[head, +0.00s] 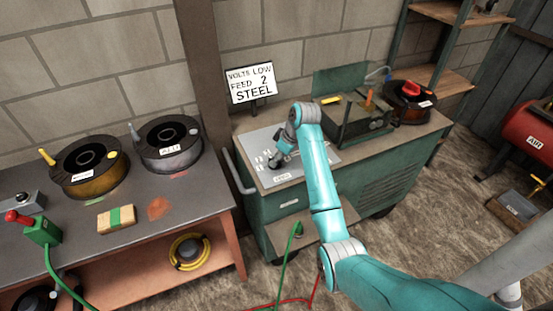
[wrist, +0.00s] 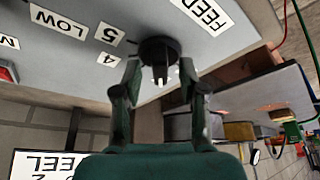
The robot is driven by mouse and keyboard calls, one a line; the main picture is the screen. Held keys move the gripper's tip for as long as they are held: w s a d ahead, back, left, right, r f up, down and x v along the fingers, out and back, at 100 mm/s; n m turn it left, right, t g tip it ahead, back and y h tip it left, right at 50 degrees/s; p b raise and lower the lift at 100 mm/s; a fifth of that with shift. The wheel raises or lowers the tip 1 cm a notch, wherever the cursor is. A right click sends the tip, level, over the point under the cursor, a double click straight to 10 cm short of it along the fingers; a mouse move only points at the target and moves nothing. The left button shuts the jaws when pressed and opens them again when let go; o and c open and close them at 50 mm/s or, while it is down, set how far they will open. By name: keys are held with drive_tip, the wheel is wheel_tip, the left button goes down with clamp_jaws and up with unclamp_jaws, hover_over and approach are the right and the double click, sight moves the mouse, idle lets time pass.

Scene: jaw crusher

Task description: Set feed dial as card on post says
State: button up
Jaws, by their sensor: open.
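The white card (head: 250,84) stands on a post behind the green cabinet and reads VOLTS LOW, FEED 2, STEEL. Part of it shows upside down in the wrist view (wrist: 42,164). The grey panel (head: 318,157) lies on the cabinet top. In the wrist view a round black dial (wrist: 158,50) sits on the panel by a FEED label (wrist: 203,12), with number labels 5 (wrist: 111,34) and 4 (wrist: 107,59) beside it. My gripper (wrist: 160,76) is open, its fingers to either side of the dial. I cannot tell whether they touch it. The dial's setting is unclear.
A LOW label (wrist: 60,24) and a red part (wrist: 8,73) are on the panel. An open green box (head: 358,125) and a dark spool (head: 408,104) stand right of the panel. A workbench (head: 205,190) with spools stands left.

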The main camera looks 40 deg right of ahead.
drive_tip(key=v, duration=0.6)
drive_tip(key=shift+r, duration=0.2)
drive_tip(key=shift+s, duration=0.2)
